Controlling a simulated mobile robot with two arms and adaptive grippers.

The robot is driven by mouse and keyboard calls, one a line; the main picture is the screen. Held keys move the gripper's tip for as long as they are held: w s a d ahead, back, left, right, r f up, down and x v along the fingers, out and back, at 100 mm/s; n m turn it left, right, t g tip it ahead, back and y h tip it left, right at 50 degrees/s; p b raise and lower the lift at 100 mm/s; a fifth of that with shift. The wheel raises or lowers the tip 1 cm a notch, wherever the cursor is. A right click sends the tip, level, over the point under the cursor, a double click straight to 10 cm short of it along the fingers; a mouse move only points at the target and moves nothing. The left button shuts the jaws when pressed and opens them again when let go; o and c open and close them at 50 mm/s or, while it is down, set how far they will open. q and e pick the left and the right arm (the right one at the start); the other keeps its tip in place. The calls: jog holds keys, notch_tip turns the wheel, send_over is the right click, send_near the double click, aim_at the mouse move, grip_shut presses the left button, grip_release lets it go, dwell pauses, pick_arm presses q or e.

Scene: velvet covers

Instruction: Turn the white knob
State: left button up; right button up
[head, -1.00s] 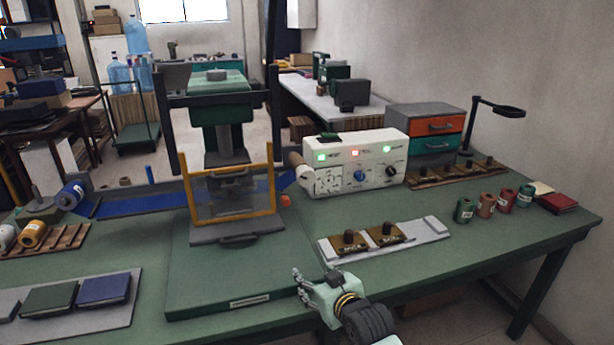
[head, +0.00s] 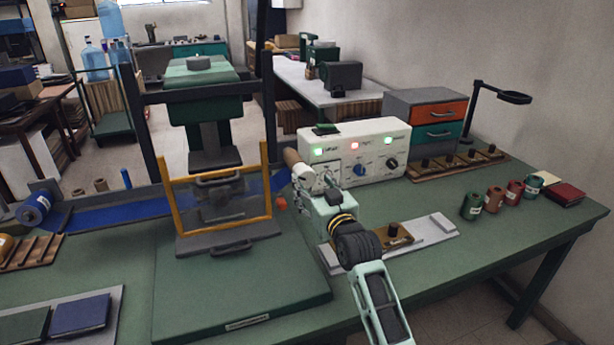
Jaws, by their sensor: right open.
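The white control box (head: 375,138) stands at the back of the green bench, with lit green and red indicators on its front. A blue knob (head: 359,169) and a black knob (head: 391,163) show on its middle and right. I cannot clearly make out the white knob; the box's left end, beside the blue knob, is partly hidden by my right gripper. My left gripper is out of view.
The press with its yellow-framed clear guard (head: 176,213) stands just left of my right gripper. A pale tray (head: 437,230) with a brass-coloured stamp block lies under my right arm. Several thread spools (head: 494,199) stand to the right. The bench's front right is clear.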

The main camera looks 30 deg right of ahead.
aim_at(308, 179)
jog(key=x, duration=0.4)
jog(key=shift+f, duration=0.25)
jog(key=shift+w, duration=0.4)
jog(key=c, duration=0.7)
jog(key=shift+r, duration=0.1)
jog(key=c, duration=0.4)
pick_arm(q)
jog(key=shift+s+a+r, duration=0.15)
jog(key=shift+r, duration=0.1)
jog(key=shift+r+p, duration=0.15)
jog(key=shift+p, duration=0.2)
pick_arm(e)
jog(key=shift+n, duration=0.3)
